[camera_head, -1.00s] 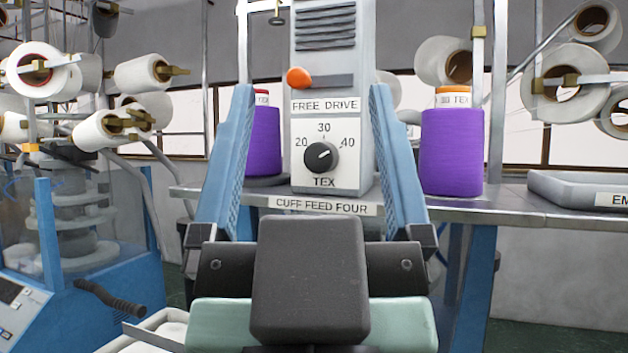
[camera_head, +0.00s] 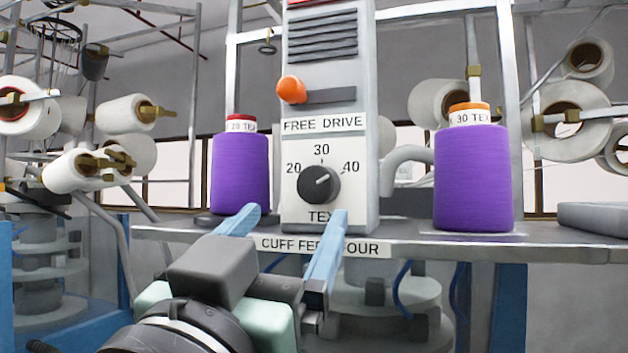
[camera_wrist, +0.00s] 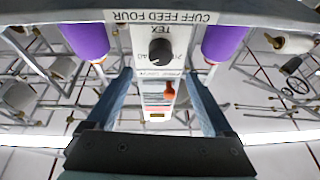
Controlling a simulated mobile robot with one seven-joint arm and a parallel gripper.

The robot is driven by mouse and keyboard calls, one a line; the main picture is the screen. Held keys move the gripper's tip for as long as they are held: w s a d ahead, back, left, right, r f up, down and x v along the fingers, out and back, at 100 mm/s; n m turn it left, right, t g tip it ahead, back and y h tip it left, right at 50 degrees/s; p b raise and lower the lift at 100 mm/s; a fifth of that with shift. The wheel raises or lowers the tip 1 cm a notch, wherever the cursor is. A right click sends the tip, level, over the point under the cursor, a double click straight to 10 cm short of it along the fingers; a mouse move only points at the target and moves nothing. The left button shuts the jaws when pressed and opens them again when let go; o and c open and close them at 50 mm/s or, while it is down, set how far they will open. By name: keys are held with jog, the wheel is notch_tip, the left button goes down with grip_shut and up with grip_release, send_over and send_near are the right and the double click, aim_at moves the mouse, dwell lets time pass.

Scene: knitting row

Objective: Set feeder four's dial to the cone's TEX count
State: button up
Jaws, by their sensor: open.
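The black round dial (camera_head: 319,186) sits on the grey CUFF FEED FOUR panel (camera_head: 352,207), under the marks 20, 30 and 40 and above the word TEX. Its white pointer leans up and right, towards 40. A purple cone (camera_head: 240,172) with a red top reading 20 TEX stands left of the panel. Another purple cone (camera_head: 474,180) with an orange top reading 30 TEX stands right. My gripper (camera_head: 291,218) is open and empty, below and in front of the dial. In the upside-down wrist view the dial (camera_wrist: 160,50) lies beyond my gripper (camera_wrist: 157,77).
An orange-knobbed lever (camera_head: 291,90) sits above the FREE DRIVE label. The shelf edge (camera_head: 450,250) runs below the panel and cones. A grey tray (camera_head: 592,219) lies at far right. White cones hang on both sides.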

aim_at(315, 187)
jog(key=p+x, duration=0.2)
jog(key=x, duration=0.5)
jog(key=shift+w+d+r+p, duration=0.15)
jog(key=shift+w+r+p, duration=0.1)
jog(key=shift+w+p, duration=0.1)
jog(key=shift+w, duration=0.4)
grip_shut()
